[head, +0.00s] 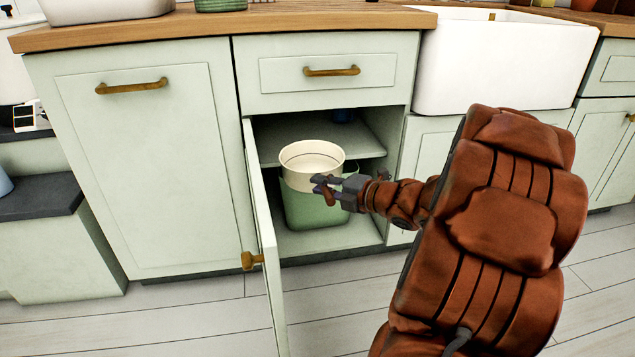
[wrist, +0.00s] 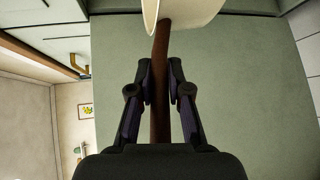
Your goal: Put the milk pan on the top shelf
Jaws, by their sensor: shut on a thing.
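The milk pan (head: 312,158) is a round cream pan, upright in the head view, in front of the open cabinet. Its brown handle (wrist: 160,45) shows in the wrist view, with part of the cream pan (wrist: 190,10) at the top edge. My gripper (head: 330,186) is shut on the handle; in the wrist view its two fingers (wrist: 160,85) stand on either side of it. The cabinet's inner shelf (head: 370,143) is behind the pan and partly hidden by it. I cannot tell whether the pan touches this shelf.
A green bin (head: 315,211) stands on the cabinet floor below the pan. The cabinet door (head: 264,235) is swung open on the left. The wooden counter (head: 300,20) is above.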

